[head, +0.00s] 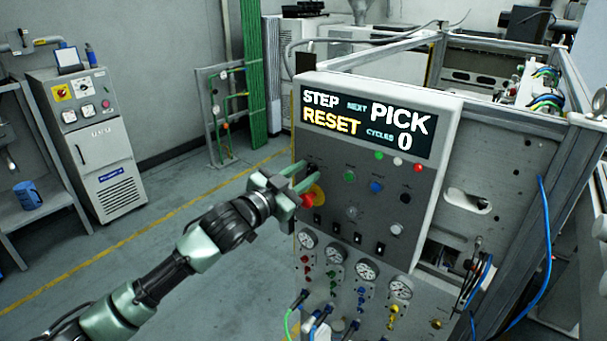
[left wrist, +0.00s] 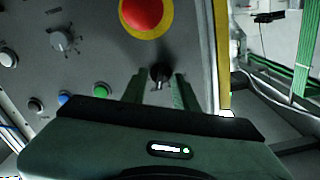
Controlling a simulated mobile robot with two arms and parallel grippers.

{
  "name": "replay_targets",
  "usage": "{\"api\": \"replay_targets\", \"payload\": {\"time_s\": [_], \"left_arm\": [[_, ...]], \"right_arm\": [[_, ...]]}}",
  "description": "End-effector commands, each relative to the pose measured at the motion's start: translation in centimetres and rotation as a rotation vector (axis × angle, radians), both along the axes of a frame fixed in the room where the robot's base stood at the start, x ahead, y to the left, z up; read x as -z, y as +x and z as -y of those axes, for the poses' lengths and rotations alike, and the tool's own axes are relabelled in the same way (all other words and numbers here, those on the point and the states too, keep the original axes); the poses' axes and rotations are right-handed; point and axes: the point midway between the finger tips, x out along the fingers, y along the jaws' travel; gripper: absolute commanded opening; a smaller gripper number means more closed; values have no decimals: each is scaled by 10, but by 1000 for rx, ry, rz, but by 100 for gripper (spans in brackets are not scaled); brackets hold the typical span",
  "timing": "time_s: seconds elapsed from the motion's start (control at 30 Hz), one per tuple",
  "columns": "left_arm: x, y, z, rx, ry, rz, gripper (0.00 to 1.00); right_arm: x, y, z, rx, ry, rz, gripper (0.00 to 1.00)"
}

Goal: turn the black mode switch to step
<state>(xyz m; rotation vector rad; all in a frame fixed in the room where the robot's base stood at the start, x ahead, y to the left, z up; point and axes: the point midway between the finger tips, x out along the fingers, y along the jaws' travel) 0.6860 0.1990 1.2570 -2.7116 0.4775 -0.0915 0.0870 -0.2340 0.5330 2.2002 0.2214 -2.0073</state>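The black mode switch (left wrist: 160,75) shows in the left wrist view on the grey panel, just below the red emergency button (left wrist: 146,12). In the head view my gripper largely hides the switch. My left gripper (head: 304,183) is at the panel's upper left. In the left wrist view its two green fingers (left wrist: 162,88) stand apart, one on each side of the switch, with narrow gaps visible. I cannot tell whether either finger touches it. The display (head: 365,122) above reads STEP, RESET, NEXT PICK, CYCLES 0. My right gripper is not in view.
The red button (head: 307,201) on its yellow plate sits close to my left gripper. Green (head: 350,176), blue (head: 376,187) and black buttons are to the right. Gauges (head: 367,270) and hoses are lower down. The floor on the left is open.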

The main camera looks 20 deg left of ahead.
Motion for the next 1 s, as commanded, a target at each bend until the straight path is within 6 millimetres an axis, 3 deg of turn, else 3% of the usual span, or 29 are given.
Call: {"api": "replay_targets", "payload": {"time_s": [0.23,0.6,1.0], "left_arm": [[2,-11,-5,-1,0,2,29],[4,-64,-24,-1,2,-1,29],[0,-73,-27,0,0,0,29]], "right_arm": [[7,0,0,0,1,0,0],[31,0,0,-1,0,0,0],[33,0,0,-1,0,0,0]]}}
